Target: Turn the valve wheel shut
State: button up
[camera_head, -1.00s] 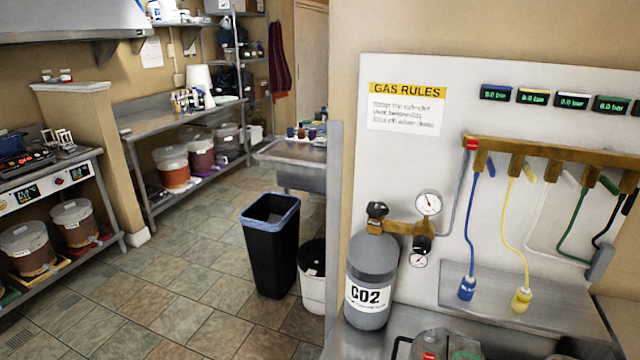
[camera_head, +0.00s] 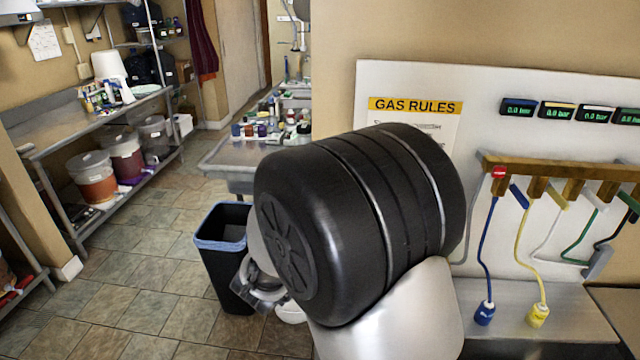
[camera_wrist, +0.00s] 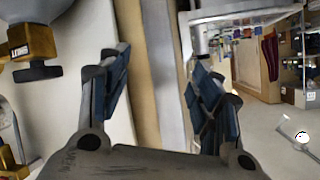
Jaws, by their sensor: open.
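My gripper (camera_wrist: 160,75) is open in the wrist view. Its two dark fingers with blue pads are spread, with nothing between them. A black knob (camera_wrist: 38,71) under a brass valve body (camera_wrist: 30,40) shows at the left edge of that view, apart from the fingers. It appears to be the valve wheel, seen in a picture that looks turned upside down. In the head view my black arm joint covers the CO2 cylinder, its valve wheel and its gauges, and the gripper's fingers cannot be made out.
The white panel carries a brass manifold (camera_head: 560,170) with blue, yellow and other hoses, right of my arm. A metal shelf (camera_head: 570,315) stands below. A black bin (camera_head: 215,262) stands left of my arm. The tiled floor farther left is clear.

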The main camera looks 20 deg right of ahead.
jog(key=s+d+f+m+g+h+p, duration=0.3)
jog(key=s+d+g+h, duration=0.2)
jog(key=s+d+h, duration=0.35)
jog(key=shift+h, duration=0.85)
jog(key=b+x, duration=0.2)
jog(key=x, duration=1.3)
jog(key=shift+s+d, duration=0.1)
jog(key=shift+d, duration=0.05)
jog(key=shift+c, duration=0.3)
jog(key=shift+f, duration=0.1)
jog(key=c, duration=1)
